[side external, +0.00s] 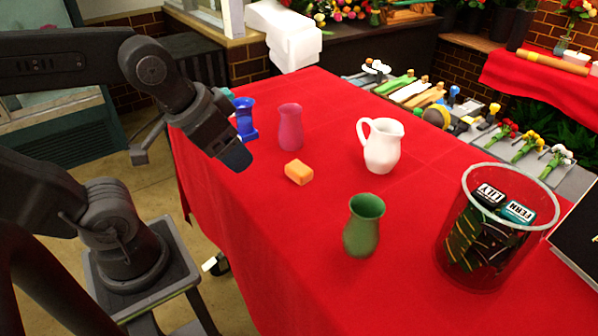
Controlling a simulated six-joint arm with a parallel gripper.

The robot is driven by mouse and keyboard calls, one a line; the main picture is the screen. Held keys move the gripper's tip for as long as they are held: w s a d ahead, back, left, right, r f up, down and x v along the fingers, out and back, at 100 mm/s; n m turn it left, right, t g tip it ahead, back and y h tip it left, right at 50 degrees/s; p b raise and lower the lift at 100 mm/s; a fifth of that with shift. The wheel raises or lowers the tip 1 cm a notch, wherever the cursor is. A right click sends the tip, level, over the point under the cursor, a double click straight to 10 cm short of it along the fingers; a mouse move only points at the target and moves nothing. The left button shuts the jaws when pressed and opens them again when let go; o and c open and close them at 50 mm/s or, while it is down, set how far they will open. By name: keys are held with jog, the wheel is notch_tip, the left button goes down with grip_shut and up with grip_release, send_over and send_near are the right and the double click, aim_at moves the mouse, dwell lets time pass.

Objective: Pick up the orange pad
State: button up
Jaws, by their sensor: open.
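The orange pad (299,172) is a small block lying on the red tablecloth, near the table's left edge. It sits below the pink vase and apart from it. My gripper (238,158) is above the left part of the table, up and to the left of the pad. It is open, holds nothing that I can see, and points down to the right. Its fingers look dark and merged from this angle.
A pink vase (290,127) and a blue vase (245,119) stand behind the pad. A white pitcher (382,148) is to its right, a green vase (363,226) in front. A clear bucket (498,235) with labelled packets stands at right. Cloth between them is bare.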

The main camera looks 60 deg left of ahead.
jog(key=m+g, duration=0.6)
jog(key=m, duration=1.1)
send_over(299, 167)
notch_tip(299, 167, down, 3)
jog(key=f, duration=0.8)
jog(key=shift+s+d+f, duration=0.15)
jog(key=shift+s+d, duration=0.15)
jog(key=shift+w+a+f, duration=0.15)
jog(key=shift+f, duration=1.2)
jog(key=shift+w+a+f, duration=0.1)
jog(key=shift+f, duration=1.2)
jog(key=shift+c, duration=0.2)
jog(key=c, duration=1)
